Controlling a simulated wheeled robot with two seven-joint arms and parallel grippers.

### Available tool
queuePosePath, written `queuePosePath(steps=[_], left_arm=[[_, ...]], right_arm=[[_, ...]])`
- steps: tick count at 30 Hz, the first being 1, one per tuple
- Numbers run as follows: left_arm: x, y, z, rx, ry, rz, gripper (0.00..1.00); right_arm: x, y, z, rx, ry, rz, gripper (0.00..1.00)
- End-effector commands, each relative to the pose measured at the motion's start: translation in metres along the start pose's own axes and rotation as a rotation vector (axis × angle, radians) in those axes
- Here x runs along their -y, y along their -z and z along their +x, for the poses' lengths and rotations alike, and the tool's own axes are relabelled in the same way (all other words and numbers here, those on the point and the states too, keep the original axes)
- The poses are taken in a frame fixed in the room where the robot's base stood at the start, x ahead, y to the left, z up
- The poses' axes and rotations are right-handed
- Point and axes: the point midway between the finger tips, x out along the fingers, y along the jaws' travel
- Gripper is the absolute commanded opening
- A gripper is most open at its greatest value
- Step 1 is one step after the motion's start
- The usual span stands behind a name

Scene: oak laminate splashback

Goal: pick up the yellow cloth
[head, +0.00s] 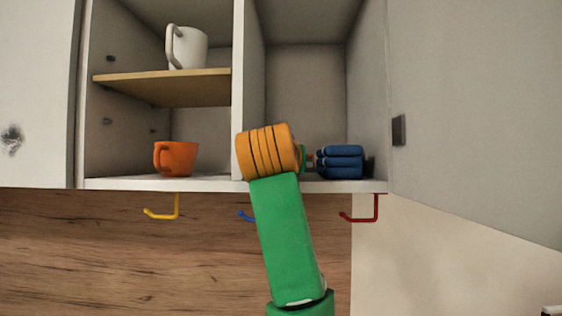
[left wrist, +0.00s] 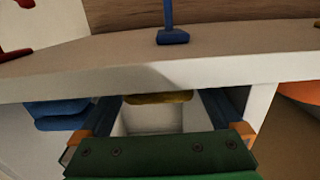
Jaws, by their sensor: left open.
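The yellow cloth (left wrist: 158,97) shows in the left wrist view as a narrow yellow strip by the cupboard's bottom board, in the gap between my left gripper's fingers. Most of it is hidden, and it does not show in the head view, where my arm blocks part of the compartment. My left gripper (left wrist: 160,108) is open, with one finger on each side of the strip; no grip on it shows. In the head view the gripper is mostly hidden behind my orange wrist at the right compartment. My right gripper is not in view.
A folded blue cloth (head: 340,162) lies right of my wrist. An orange mug (head: 176,159) stands left of the divider (head: 238,90), a white mug (head: 187,47) on the shelf above. Yellow (head: 163,212), blue (head: 246,216) and red (head: 360,215) hooks hang below. An open door (head: 470,110) stands right.

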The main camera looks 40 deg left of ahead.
Motion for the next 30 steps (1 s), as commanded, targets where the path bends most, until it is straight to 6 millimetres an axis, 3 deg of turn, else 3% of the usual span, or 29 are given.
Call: queuePosePath(steps=[3,4,12,23,30], left_arm=[[0.000,-0.001,0.000,0.000,0.000,0.000,1.00],[0.000,-0.001,0.000,0.000,0.000,0.000,0.95],[0.000,-0.001,-0.001,-0.001,0.000,-0.001,0.25],[0.001,0.006,-0.006,-0.003,0.000,-0.002,0.25],[0.002,0.051,-0.008,-0.002,0.001,-0.002,0.25]], right_arm=[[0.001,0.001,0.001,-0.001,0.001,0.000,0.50],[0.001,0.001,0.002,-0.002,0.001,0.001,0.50],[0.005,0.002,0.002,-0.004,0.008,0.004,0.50],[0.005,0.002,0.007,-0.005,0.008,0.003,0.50],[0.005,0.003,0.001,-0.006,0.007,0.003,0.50]])
